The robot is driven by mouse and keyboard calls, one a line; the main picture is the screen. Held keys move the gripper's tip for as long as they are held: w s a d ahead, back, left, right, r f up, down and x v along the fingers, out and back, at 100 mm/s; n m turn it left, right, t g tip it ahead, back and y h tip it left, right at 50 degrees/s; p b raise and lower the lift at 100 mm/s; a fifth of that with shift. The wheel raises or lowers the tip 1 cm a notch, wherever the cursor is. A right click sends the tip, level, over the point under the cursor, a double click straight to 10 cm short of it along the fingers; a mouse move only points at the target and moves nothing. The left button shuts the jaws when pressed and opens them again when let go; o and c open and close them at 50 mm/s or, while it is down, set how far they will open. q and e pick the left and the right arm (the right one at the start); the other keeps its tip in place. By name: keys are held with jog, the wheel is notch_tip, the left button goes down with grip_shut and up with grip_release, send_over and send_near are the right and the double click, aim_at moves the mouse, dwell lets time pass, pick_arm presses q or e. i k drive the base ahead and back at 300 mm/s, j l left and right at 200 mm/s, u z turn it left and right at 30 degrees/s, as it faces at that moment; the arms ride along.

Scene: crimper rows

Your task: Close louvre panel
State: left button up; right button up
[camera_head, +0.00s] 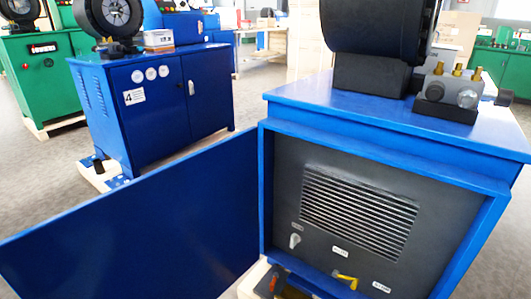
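A blue cabinet (400,150) stands at the right, close to me. Its blue louvre panel (130,225) is swung wide open to the left, hinged at the cabinet's left front edge, and shows a plain face. Inside the opening is a dark grey inner plate (440,205) with a slatted vent (360,210). Below the vent are a pale knob (295,240), a yellow handle (347,281) and small white labels. Neither of my grippers shows in the head view.
A black crimper head (380,30) and a block with brass fittings (450,90) sit on the cabinet top. Another blue cabinet (165,105) stands behind the open panel, with green machines (40,75) beyond. Grey floor (250,95) lies clear between the cabinets.

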aim_at(187, 227)
jog(key=k, duration=1.1)
jog(key=j+z, duration=0.1)
jog(key=z, duration=0.65)
jog(key=j+z, duration=0.1)
jog(key=z, duration=0.7)
jog(key=k+j, duration=0.1)
jog(key=j, duration=0.7)
jog(key=k+j, duration=0.1)
jog(key=j, duration=1.55)
jog(key=k+j, duration=0.15)
jog(key=j, duration=0.7)
jog(key=k+j, duration=0.1)
jog(key=j, duration=0.7)
